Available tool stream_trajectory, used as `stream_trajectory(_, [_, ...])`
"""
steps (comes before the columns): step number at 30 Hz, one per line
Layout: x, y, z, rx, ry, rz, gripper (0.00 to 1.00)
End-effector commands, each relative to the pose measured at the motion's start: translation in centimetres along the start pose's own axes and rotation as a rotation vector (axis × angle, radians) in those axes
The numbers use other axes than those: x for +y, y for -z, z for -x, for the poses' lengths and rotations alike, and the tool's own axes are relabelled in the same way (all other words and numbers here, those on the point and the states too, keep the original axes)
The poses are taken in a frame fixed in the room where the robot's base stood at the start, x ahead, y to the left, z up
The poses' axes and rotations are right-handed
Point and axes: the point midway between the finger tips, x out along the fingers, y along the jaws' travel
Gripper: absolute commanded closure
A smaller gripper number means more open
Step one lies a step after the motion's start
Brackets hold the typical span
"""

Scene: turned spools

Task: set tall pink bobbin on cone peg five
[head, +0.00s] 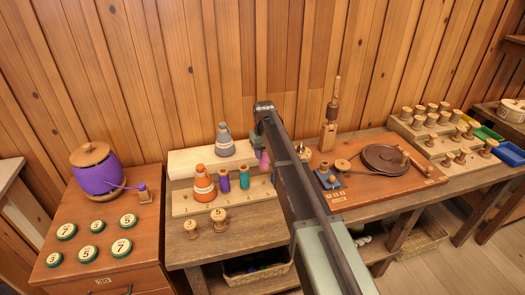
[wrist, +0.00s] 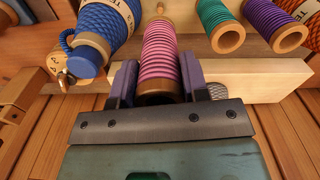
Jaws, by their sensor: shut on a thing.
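The tall pink bobbin (wrist: 160,52) is held upright between the jaws of my gripper (wrist: 157,88), which grip it near its top end. In the head view the pink bobbin (head: 264,160) shows beside my arm, right of the teal bobbin (head: 244,177). A thin wooden peg (wrist: 160,8) shows just beyond the bobbin's lower end; whether they touch I cannot tell. The pale peg board (head: 180,206) carries the teal bobbin, a purple bobbin (head: 225,181) and an orange cone spool (head: 203,183). My arm hides the board's right end.
A blue cone spool (wrist: 97,28) stands close beside the pink bobbin, and the teal one (wrist: 220,27) is on its other side. A grey cone spool (head: 224,140) stands on a raised pale block behind. Two wooden spools (head: 191,229) (head: 220,218) stand in front.

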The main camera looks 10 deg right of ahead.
Motion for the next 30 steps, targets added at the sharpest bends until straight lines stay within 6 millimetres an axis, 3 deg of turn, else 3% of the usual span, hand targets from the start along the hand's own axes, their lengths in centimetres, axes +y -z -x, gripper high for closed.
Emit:
stream_trajectory(14, [0.0,0.0,-5.2,0.0,0.0,0.0,0.82])
stream_trajectory(30, [0.0,0.0,-5.4,0.0,0.0,0.0,0.82])
